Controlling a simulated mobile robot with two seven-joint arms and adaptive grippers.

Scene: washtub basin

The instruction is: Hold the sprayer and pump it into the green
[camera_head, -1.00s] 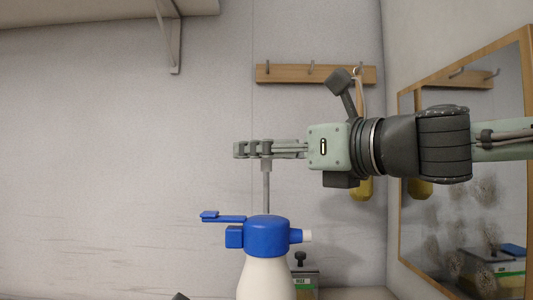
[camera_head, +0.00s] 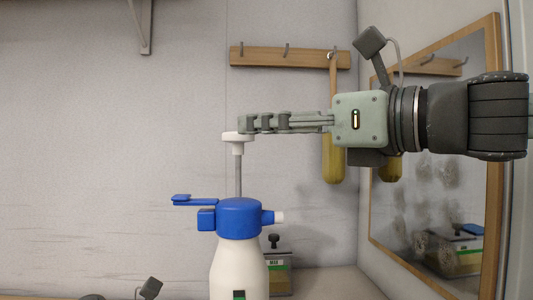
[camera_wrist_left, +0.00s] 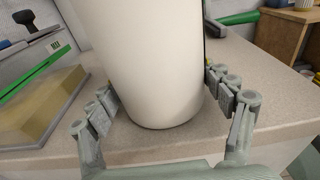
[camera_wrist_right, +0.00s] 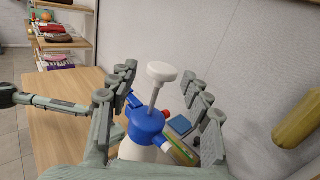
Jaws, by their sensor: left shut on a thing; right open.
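The sprayer is a white bottle with a blue head (camera_head: 240,217) and stands upright in the head view. Its white pump knob (camera_head: 237,139) sits on a grey rod raised well above the head. A dark gauge window with a green mark (camera_head: 239,295) shows low on the bottle, cut by the frame edge. My left gripper (camera_wrist_left: 165,100) is shut around the white bottle body (camera_wrist_left: 150,60), one finger on each side. My right gripper (camera_head: 247,123) is open at knob height, just above and right of the knob. In the right wrist view the knob (camera_wrist_right: 161,72) shows between the spread fingers.
A yellow item (camera_head: 334,150) hangs from a wooden hook rail (camera_head: 290,57) on the wall. A framed mirror (camera_head: 435,160) is at right. A labelled box (camera_head: 279,270) stands behind the bottle. A sponge-like tan block (camera_wrist_left: 45,115) lies left of the bottle on the counter (camera_wrist_left: 240,70).

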